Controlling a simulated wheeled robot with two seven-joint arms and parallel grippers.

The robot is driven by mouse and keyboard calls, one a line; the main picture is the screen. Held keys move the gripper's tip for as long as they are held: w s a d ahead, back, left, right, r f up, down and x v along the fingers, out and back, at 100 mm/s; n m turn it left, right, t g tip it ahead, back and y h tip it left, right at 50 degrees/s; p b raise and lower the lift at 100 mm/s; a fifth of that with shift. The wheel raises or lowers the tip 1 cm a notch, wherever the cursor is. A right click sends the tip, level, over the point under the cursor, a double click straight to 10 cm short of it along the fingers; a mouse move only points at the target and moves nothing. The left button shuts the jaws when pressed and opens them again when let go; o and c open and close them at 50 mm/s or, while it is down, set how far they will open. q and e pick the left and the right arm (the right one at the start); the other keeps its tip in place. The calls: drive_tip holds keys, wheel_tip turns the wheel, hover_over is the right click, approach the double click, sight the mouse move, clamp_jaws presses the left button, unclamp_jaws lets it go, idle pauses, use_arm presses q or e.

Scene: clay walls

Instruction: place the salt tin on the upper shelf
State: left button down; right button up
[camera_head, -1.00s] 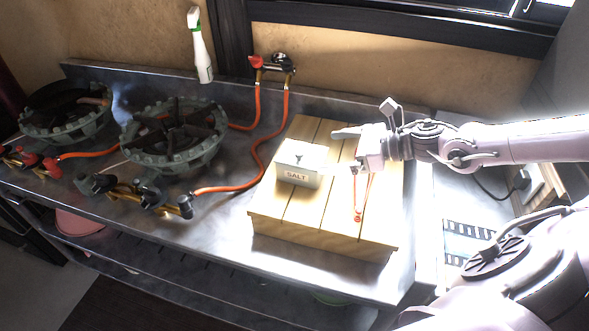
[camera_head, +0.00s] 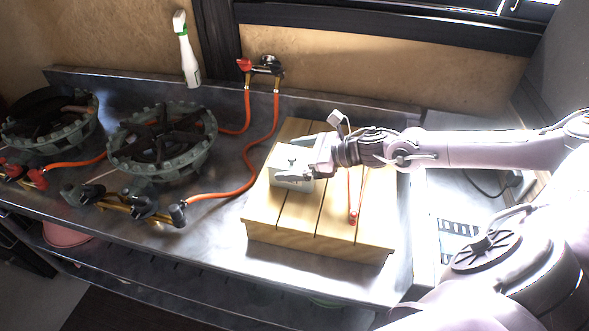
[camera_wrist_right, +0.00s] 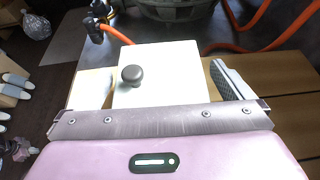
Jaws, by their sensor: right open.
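The salt tin (camera_head: 284,177) is a pale box with a small dark knob on its lid. It stands upright on the slatted wooden box (camera_head: 262,233) on the counter. My right gripper (camera_head: 308,166) is at the tin's right side in the head view and hides part of it. In the right wrist view the tin (camera_wrist_right: 170,75) lies between the two open fingers of my right gripper (camera_wrist_right: 165,85), with a gap visible on the right. I cannot tell whether the left finger touches it. My left gripper is not in view. No upper shelf can be made out.
Two gas burners (camera_head: 162,142) with orange hoses (camera_head: 250,160) stand on the metal counter (camera_head: 215,235) at left. A thin red item (camera_head: 353,216) lies on the wooden box, right of the tin.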

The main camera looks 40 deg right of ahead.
drive_tip(key=c, duration=1.1)
drive_tip(key=shift+c, duration=0.2)
